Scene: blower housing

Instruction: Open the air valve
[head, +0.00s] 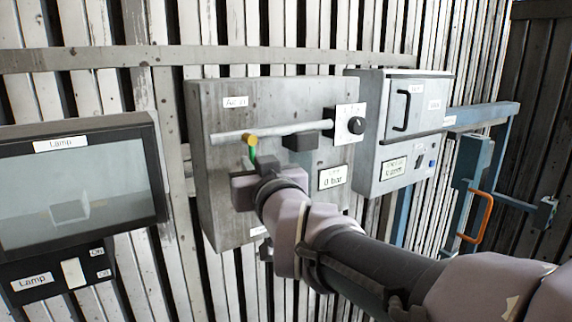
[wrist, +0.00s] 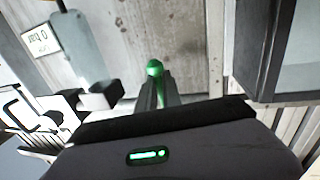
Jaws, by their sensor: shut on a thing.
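The air valve is on a grey panel box (head: 285,92) in the middle of the head view. A pale pipe (head: 290,130) crosses the box front, with a yellow round fitting (head: 250,140) near its left part. A green valve handle (head: 252,154) hangs down from that fitting. My gripper (head: 248,168) is at the handle's lower end, in front of the box. In the wrist view the handle's green rounded end (wrist: 155,68) shows at the tips of my dark fingers (wrist: 157,90), which are shut on it. The fingers hide part of the handle.
A lamp display box (head: 75,133) stands close at left. Another grey box (head: 420,90) and an orange handle (head: 484,215) are at right.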

